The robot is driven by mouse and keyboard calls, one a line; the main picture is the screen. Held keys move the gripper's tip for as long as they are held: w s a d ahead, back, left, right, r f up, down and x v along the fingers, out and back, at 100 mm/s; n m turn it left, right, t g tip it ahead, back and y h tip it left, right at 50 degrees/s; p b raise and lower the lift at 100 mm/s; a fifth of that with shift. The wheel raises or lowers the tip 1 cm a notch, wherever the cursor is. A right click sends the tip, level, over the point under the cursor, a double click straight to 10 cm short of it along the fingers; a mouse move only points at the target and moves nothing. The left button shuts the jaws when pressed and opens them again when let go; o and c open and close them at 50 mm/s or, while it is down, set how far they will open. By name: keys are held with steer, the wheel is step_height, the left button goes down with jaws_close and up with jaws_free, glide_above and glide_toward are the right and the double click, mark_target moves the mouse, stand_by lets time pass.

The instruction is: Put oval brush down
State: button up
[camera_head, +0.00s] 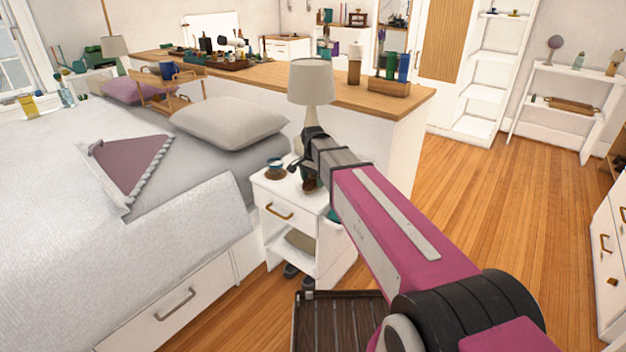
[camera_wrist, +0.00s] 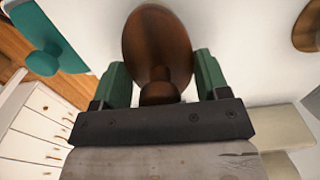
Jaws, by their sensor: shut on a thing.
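The oval brush (camera_wrist: 157,45) is dark brown wood with a rounded oval body and a short knob. In the wrist view it sits between the green fingers of my gripper (camera_wrist: 160,72), which is shut on it. In the head view my gripper (camera_head: 306,168) is over the top of the white nightstand (camera_head: 283,194), beside the bed. A small part of the brush (camera_head: 309,184) shows below it. Whether the brush touches the nightstand top, I cannot tell.
A lamp (camera_head: 311,82) rises close behind. The bed (camera_head: 90,220) is on the left. Wooden floor (camera_head: 480,220) is open on the right.

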steer(key=shift+f, duration=0.15)
steer(key=o, duration=0.9)
step_height(320, 180, up, 12)
steer(key=shift+r, duration=0.15)
stand_by(0.4)
